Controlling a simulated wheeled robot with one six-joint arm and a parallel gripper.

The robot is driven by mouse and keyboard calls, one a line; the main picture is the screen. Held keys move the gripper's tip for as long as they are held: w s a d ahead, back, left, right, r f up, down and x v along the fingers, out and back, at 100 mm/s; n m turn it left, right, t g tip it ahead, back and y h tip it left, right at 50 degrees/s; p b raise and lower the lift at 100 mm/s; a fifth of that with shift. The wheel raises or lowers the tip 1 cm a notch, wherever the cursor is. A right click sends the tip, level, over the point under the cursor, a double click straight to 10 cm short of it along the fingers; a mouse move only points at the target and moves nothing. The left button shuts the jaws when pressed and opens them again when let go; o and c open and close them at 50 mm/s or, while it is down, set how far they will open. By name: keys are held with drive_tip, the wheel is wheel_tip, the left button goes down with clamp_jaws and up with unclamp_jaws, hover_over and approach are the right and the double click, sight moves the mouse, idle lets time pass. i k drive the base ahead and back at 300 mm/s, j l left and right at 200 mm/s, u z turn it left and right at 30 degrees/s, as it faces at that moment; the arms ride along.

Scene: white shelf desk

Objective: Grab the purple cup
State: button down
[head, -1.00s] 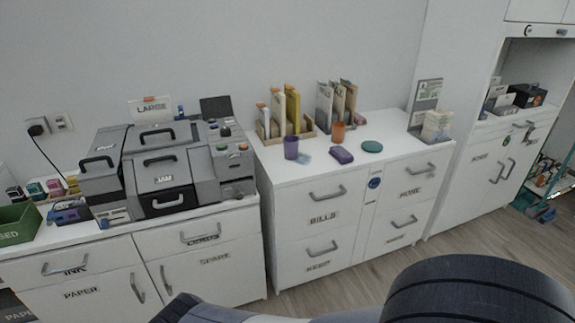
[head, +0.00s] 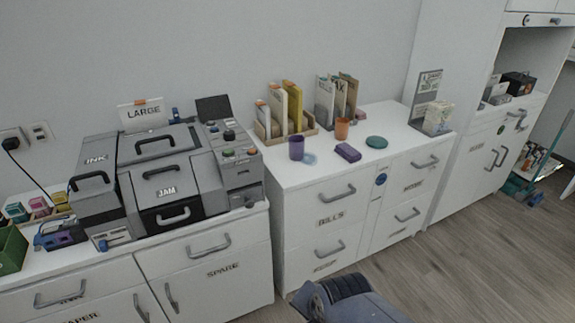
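The purple cup (head: 296,147) stands upright on the white cabinet top (head: 290,178), near its left front part. It is left of an orange cup (head: 342,129) and in front of the wooden file holder. A flat light-blue piece (head: 309,159) lies just right of its base. Part of my arm shows at the bottom edge, well below and in front of the cabinet top and apart from the cup. I do not see my gripper's fingers.
A purple block (head: 347,152) and a teal disc (head: 377,142) lie right of the cup. Upright files (head: 284,110) stand behind it. A grey printer (head: 165,175) stands to the left. The floor (head: 460,260) is clear at right.

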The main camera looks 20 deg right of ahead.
sight(296, 149)
drive_tip(key=z, duration=0.3)
drive_tip(key=i+j, duration=0.1)
drive_tip(key=i, duration=0.6)
drive_tip(key=i+z, duration=0.1)
drive_tip(key=i, duration=0.6)
